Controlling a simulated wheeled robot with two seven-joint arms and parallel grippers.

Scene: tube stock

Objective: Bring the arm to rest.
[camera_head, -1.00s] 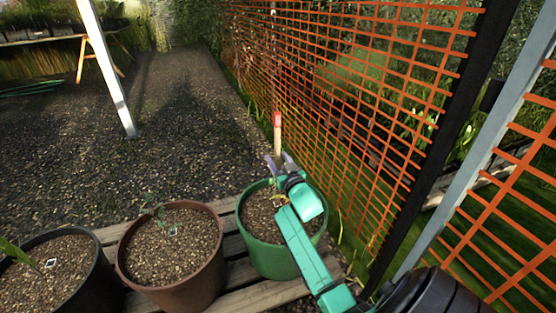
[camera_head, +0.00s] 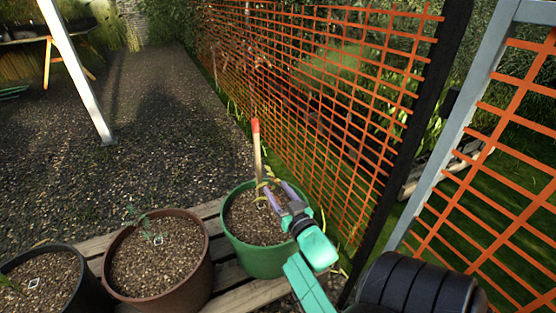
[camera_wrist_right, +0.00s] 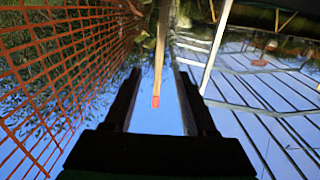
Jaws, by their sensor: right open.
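A wooden stake with a red tip (camera_head: 257,146) stands nearly upright in the green pot (camera_head: 262,262) of brown soil. My right gripper (camera_head: 275,187) is open and empty over this pot, to the right of the stake's lower part. In the right wrist view the stake (camera_wrist_right: 161,55) appears in the gap between the two dark fingers (camera_wrist_right: 159,76), with no finger seen touching it. The arm reaches in from the lower right. My left gripper is not in view.
A brown pot (camera_head: 204,262) and a black pot (camera_head: 92,285) stand left of the green one on wooden slats (camera_head: 233,291). Orange netting (camera_head: 310,95) with a dark post (camera_head: 415,125) runs close on the right. A white post (camera_head: 78,75) stands at the left; the gravel (camera_head: 165,135) is open.

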